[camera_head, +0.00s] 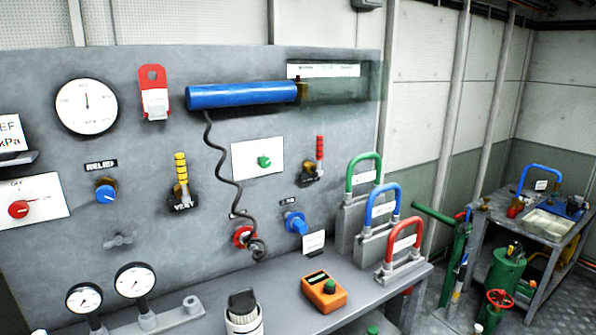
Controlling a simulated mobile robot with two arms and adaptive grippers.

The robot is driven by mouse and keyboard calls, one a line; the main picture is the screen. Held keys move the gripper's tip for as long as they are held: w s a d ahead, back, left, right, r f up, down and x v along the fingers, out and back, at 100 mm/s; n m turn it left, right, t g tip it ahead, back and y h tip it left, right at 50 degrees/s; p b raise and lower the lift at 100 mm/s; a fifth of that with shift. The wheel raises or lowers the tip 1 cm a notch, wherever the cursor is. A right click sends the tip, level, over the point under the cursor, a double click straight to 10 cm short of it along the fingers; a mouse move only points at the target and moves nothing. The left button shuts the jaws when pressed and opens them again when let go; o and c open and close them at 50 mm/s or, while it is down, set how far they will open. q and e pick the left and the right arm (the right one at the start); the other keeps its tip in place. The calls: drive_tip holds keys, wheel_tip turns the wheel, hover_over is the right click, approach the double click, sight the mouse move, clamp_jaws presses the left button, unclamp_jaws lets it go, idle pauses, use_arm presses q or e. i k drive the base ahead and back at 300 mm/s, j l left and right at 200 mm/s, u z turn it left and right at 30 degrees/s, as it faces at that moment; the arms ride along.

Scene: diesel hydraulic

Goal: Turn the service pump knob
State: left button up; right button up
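Several knobs are on the grey panel (215,120), and I cannot tell which one is the service pump knob. A red knob (19,209) sits on a white plate at the left. A blue knob (105,192) is below a small dark label too small to read. A green knob (264,161) sits on a white plate near the panel's middle. A blue fitting (296,222) and a red round fitting (243,236) are lower on the panel. Neither of my grippers shows in the head view.
A ledge below the panel holds an orange box (323,292), two gauges, a white cylinder (243,318) with a dark top, and green, blue and red handled blocks. A blue tube (240,96) with a coiled cord hangs above. A cart (548,236) stands at right.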

sight(19, 210)
drive_tip(key=u, duration=1.4)
drive_tip(key=i+l+z, duration=0.3)
drive_tip(key=l, duration=0.1)
